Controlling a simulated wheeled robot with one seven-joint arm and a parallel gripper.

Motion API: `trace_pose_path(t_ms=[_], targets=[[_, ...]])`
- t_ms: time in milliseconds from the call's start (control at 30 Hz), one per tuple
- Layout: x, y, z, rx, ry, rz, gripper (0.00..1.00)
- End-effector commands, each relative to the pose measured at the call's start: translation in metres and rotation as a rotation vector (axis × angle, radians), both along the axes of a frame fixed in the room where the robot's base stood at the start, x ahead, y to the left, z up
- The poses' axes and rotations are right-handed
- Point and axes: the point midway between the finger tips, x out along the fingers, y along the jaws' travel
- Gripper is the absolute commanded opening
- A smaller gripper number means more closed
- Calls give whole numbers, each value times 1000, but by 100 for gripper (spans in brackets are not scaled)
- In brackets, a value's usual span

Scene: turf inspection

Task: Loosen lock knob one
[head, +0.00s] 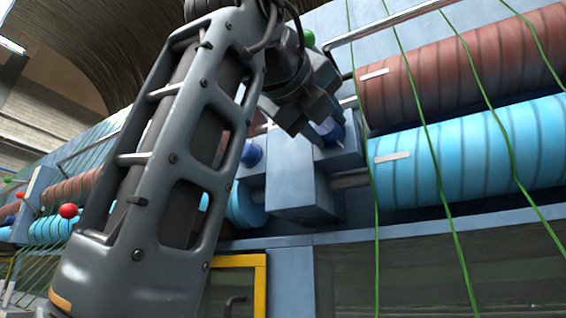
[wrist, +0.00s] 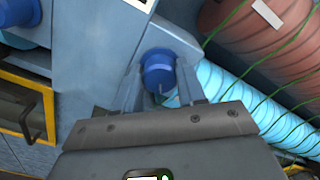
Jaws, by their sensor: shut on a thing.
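A blue knob (wrist: 158,70) sits on a blue-grey block, between the two fingers of my gripper (wrist: 160,80) in the wrist view. My gripper is shut on this knob. In the head view my gripper (head: 313,122) reaches down to the block (head: 300,180), and part of the blue knob (head: 334,132) shows beside the fingers. A second blue knob (head: 252,153) stands to the left, partly behind my arm. It also shows at the upper left of the wrist view (wrist: 20,12). I see no number on either knob.
A brown roller (head: 460,65) and a light blue roller (head: 470,155) lie to the right of the block. Thin green strands (head: 425,120) run across them. A yellow frame (head: 262,285) is below. A red ball-shaped knob (head: 69,211) is at far left.

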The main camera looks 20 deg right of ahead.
Motion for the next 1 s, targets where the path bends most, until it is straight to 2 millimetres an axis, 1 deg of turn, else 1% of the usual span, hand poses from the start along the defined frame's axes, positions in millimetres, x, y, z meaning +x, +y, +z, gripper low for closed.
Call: trace_pose_path(t_ms=[33, 500, 533, 767, 1000], targets=[[0, 2, 4, -4, -11, 4, 10], [-1, 1, 3, 4, -21, 3, 9], [-1, 1, 3, 3, -21, 3, 43], [0, 1, 2, 7, -17, 1, 65], [0, 0, 1, 8, -15, 0, 66]])
